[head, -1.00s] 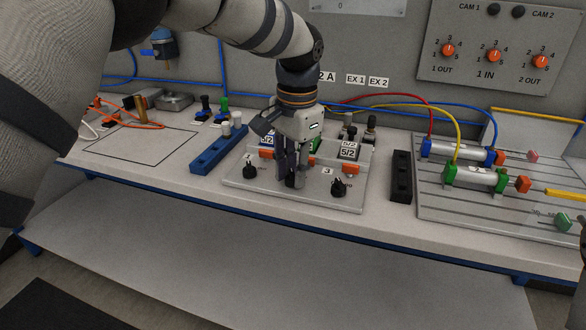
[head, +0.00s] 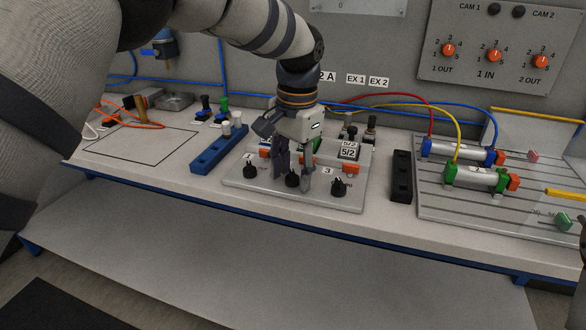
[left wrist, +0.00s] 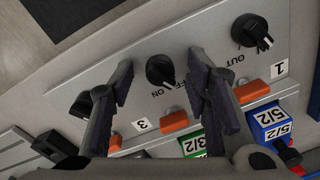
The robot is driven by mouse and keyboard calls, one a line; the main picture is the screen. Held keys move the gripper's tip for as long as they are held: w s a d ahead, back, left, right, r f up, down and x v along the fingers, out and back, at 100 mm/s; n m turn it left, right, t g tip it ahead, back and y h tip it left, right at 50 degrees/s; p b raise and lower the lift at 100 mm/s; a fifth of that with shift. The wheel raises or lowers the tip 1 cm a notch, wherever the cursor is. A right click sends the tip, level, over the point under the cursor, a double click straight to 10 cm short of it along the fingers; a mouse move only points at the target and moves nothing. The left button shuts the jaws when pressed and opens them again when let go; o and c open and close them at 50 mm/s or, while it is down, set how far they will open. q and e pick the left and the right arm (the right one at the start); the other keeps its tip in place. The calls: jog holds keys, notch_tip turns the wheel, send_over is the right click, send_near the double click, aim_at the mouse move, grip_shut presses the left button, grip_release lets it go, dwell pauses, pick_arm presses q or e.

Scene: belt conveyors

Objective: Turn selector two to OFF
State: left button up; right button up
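Selector two is the middle black knob (head: 292,180) on the grey switch panel (head: 312,202). My left gripper (head: 292,186) points down at it, with one finger on each side. The fingers are open, and the knob also shows between them in the left wrist view (left wrist: 160,70), with visible gaps. There its white pointer mark is at the lower right, toward the partly hidden OFF lettering (left wrist: 180,84). Selector one (head: 250,171) is to the left and selector three (head: 339,187) to the right.
Cylinders (head: 475,178) with hoses are farther right. The bench front is clear.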

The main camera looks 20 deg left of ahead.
aim_at(296, 179)
pick_arm(q)
jog(key=shift+r, duration=0.1)
notch_tip(296, 179, up, 12)
jog(key=shift+s+d, duration=0.15)
jog(key=shift+d, duration=0.2)
